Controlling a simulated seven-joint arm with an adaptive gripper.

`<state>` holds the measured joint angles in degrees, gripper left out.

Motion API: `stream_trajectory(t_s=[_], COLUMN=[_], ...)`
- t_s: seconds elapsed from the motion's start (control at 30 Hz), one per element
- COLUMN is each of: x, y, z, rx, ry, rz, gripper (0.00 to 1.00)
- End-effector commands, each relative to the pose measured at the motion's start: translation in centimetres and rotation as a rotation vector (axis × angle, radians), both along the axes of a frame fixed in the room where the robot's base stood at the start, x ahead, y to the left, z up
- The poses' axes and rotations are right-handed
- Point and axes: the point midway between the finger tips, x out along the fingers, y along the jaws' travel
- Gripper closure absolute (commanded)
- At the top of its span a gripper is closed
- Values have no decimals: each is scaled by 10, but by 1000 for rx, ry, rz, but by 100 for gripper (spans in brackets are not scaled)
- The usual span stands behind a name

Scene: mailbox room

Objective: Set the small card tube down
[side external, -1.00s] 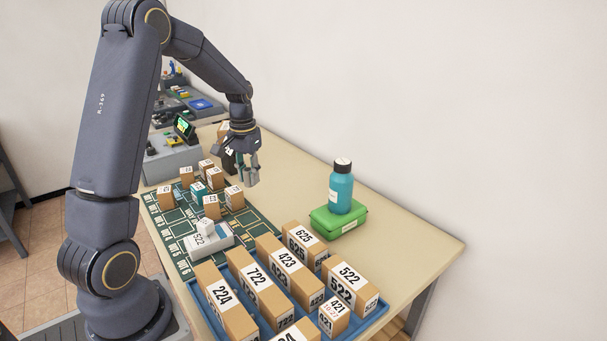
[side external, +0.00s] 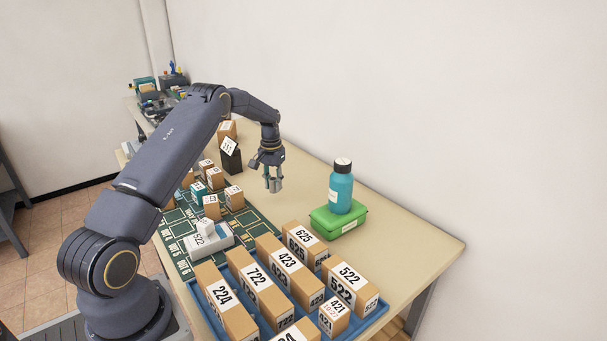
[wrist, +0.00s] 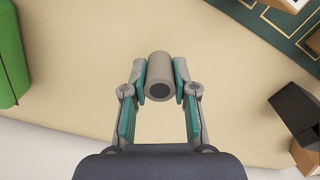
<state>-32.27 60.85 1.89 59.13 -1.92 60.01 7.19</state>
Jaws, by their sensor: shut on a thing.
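A small grey-beige card tube (wrist: 159,70) with a dark round hole in its near end is held between the two fingers of my gripper (wrist: 160,84) in the wrist view. The fingers press on it from both sides. In the side external view my gripper (side external: 273,184) points down over the bare tan table (side external: 306,191), left of the green box, and the tube is mostly hidden by the fingers. I cannot tell whether the tube touches the table.
A green box (side external: 338,221) with a teal bottle (side external: 341,188) on it stands right of my gripper. A green mat (side external: 258,235) with several small cartons lies to the left. A dark block (side external: 231,160) stands behind. A blue tray (side external: 376,316) of numbered boxes is in front.

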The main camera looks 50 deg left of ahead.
Motion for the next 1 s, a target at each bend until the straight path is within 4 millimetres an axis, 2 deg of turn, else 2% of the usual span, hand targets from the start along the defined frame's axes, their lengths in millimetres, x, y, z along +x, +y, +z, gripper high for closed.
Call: stream_trajectory(t_s=[0.23,0.6,0.63,0.8,0.87,1.0], x=[2,2,2,2,2,2], y=[1,1,1,1,1,1], z=[-33,-37,-37,-37,-36,-36], rx=[-1,0,0,0,0,0], ry=[2,1,0,0,0,0], rz=[0,0,0,0,0,0], gripper=[87,87,69,52,47,47])
